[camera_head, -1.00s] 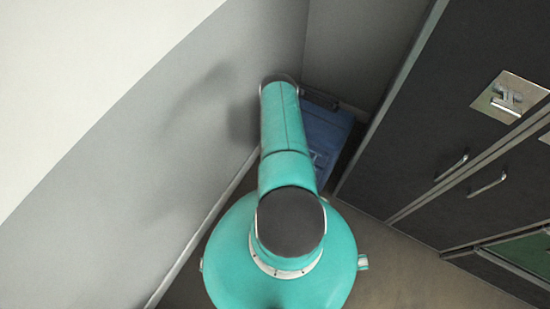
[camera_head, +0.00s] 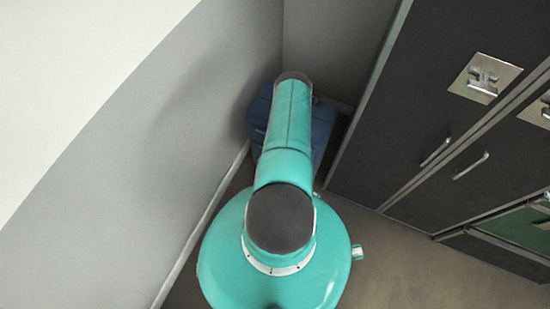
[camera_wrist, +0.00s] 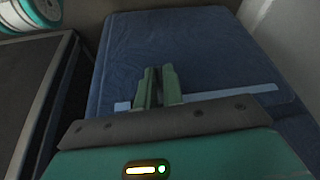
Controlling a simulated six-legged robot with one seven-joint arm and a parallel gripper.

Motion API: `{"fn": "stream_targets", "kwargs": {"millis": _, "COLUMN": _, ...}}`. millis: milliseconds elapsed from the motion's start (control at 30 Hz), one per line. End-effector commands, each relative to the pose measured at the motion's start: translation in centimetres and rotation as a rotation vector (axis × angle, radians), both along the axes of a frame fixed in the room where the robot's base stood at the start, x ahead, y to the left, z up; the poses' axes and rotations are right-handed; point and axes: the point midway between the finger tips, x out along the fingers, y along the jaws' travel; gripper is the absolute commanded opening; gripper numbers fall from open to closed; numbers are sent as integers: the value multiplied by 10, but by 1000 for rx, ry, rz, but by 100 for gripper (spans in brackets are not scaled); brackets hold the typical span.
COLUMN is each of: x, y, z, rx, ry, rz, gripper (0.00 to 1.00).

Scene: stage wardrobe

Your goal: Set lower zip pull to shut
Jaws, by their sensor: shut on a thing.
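A blue case (camera_wrist: 225,45) fills most of the wrist view. A pale, straight strip (camera_wrist: 240,93) runs across its face, on both sides of my fingers. My gripper (camera_wrist: 159,78) has its two green fingers close together over the strip, shut on the lower zip pull. The pull itself is hidden by the fingers. In the head view the blue case (camera_head: 322,130) stands in the corner, partly covered by my arm, and my gripper is hidden there.
A dark cabinet (camera_head: 400,120) with metal handles stands to the right. A grey wall (camera_head: 150,150) rises close on the left. Open floor (camera_head: 400,265) lies at the lower right. In the wrist view a dark panelled thing (camera_wrist: 35,85) stands left of the case.

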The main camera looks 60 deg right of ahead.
Motion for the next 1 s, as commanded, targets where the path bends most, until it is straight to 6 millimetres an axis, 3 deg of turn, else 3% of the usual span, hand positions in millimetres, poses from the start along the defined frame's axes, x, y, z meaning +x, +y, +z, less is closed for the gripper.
{"fn": "stream_targets", "kwargs": {"millis": 100, "x": -24, "y": -2, "z": 0, "rx": 0, "ry": 1, "rz": -1, "gripper": 0}}
{"fn": "stream_targets", "kwargs": {"millis": 233, "x": -40, "y": -4, "z": 0, "rx": 0, "ry": 1, "rz": -1, "gripper": 0}}
{"fn": "stream_targets", "kwargs": {"millis": 700, "x": -50, "y": -5, "z": 0, "rx": -1, "ry": 4, "rz": -2, "gripper": 0}}
{"fn": "stream_targets", "kwargs": {"millis": 733, "x": -50, "y": -5, "z": 0, "rx": -1, "ry": 4, "rz": -2, "gripper": 15}}
{"fn": "stream_targets", "kwargs": {"millis": 800, "x": -50, "y": -5, "z": 0, "rx": -1, "ry": 3, "rz": -2, "gripper": 29}}
{"fn": "stream_targets", "kwargs": {"millis": 1000, "x": -49, "y": -5, "z": 0, "rx": 0, "ry": 2, "rz": -1, "gripper": 31}}
